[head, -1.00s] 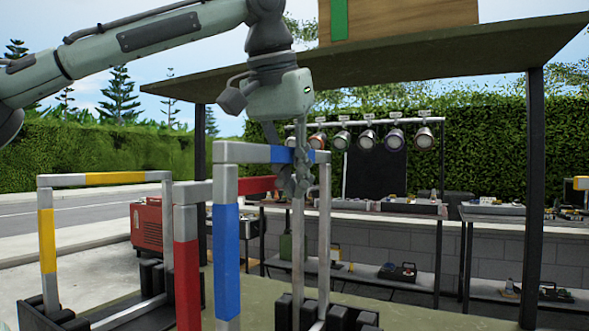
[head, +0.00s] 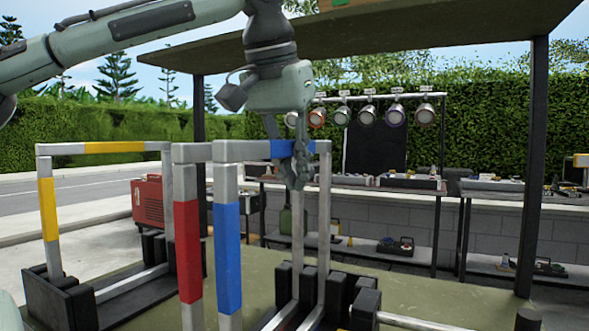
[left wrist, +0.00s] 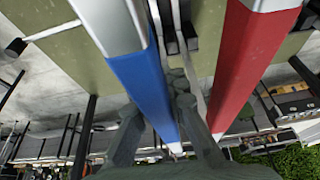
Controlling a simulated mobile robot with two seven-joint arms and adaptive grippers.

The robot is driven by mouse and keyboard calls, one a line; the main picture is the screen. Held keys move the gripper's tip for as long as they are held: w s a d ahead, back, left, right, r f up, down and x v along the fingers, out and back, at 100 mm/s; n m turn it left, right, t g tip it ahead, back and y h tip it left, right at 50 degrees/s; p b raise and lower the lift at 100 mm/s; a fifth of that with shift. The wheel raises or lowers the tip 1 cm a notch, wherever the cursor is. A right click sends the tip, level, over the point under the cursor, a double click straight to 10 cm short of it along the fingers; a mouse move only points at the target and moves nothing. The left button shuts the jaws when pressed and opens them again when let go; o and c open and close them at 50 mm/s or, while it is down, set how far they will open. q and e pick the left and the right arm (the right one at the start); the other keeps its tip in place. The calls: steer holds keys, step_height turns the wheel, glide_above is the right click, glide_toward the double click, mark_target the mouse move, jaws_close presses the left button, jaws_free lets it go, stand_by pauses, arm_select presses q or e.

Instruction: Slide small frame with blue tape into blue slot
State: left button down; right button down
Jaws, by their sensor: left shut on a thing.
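The frame with blue tape (head: 227,240) stands upright in the middle of the head view. My left gripper (head: 297,172) is shut on its top bar at the blue tape. In the left wrist view the blue-taped bar (left wrist: 148,85) runs beside the left gripper's fingers. The red-taped frame (head: 187,250) stands close to its left. Black slot blocks (head: 334,294) stand around the lower far posts. The blue frame's near post runs out of the picture, so its lower end is hidden. I cannot tell which slot is blue. My right gripper is not in view.
A yellow-taped frame (head: 47,212) stands in black blocks at the left. A shelf (head: 430,35) overhangs above, with a dark post (head: 533,170) at the right. Lamps (head: 367,115) and a workbench (head: 400,190) are behind. The red-taped bar (left wrist: 245,65) is close to my gripper.

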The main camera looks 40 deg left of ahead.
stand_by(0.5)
arm_select(q)
steer(key=c, duration=1.5)
jaws_free()
steer(key=shift+o, duration=0.2)
steer(key=shift+f, duration=0.1)
steer(key=v, duration=1.2)
